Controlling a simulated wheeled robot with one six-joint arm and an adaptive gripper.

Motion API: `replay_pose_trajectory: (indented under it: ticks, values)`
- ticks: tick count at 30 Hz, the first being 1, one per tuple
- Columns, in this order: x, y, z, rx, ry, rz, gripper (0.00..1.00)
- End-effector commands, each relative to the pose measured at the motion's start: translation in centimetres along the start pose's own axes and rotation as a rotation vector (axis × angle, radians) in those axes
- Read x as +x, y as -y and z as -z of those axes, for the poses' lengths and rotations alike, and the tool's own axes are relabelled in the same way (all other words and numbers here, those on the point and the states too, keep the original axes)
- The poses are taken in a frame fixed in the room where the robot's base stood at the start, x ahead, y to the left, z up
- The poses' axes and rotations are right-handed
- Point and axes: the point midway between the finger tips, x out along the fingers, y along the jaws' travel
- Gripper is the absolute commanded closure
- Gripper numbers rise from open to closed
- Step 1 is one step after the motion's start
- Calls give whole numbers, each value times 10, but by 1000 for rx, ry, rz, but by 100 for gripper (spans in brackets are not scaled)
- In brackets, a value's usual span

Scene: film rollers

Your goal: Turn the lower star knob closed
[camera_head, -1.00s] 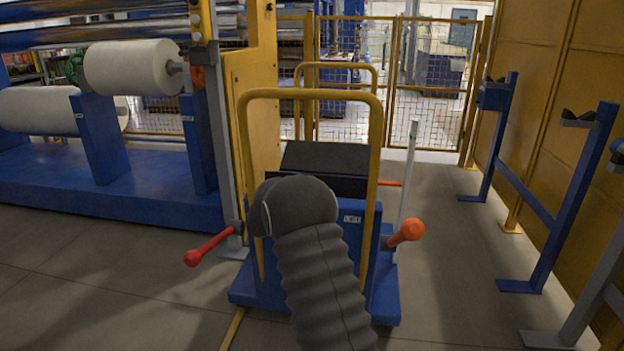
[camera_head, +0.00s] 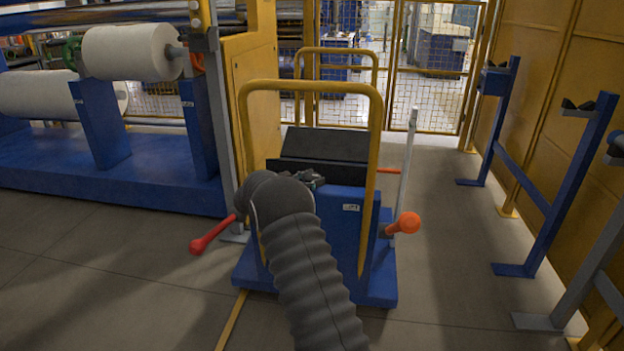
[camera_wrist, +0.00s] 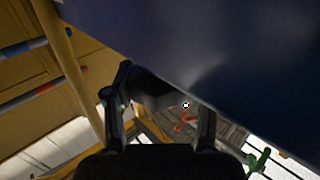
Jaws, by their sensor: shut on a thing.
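My gripper (camera_head: 308,178) shows in part beyond the grey bellows of my arm, just above the blue body of the cart (camera_head: 340,235). In the wrist view its two dark fingers (camera_wrist: 160,112) stand on either side of a dark, rounded thing (camera_wrist: 152,94), and they are shut on it. This looks like a star knob, but its shape is dim and partly covered by the fingers. A large dark blue surface (camera_wrist: 215,45) lies close beside it. I cannot make out a lower star knob in the head view.
The cart has a yellow hoop handle (camera_head: 312,88), a red lever (camera_head: 211,235) at left and an orange-ended lever (camera_head: 406,223) at right. White rolls (camera_head: 131,52) on a blue frame stand left. Blue stands (camera_head: 575,180) line the right wall. Floor between is clear.

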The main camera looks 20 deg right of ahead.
Motion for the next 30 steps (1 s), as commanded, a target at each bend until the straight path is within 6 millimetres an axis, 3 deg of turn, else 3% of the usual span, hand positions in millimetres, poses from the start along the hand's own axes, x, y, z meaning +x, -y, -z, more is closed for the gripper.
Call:
replay_pose_trajectory:
  ticks: [3,4,6,7,20,30]
  values:
    - [0,0,2,2,-2,0,79]
    - [0,0,2,2,-2,1,40]
    - [0,0,2,2,-2,1,22]
    - [0,0,2,2,-2,1,19]
    - [-8,1,1,0,-1,3,19]
    - [-69,1,1,0,-1,5,19]
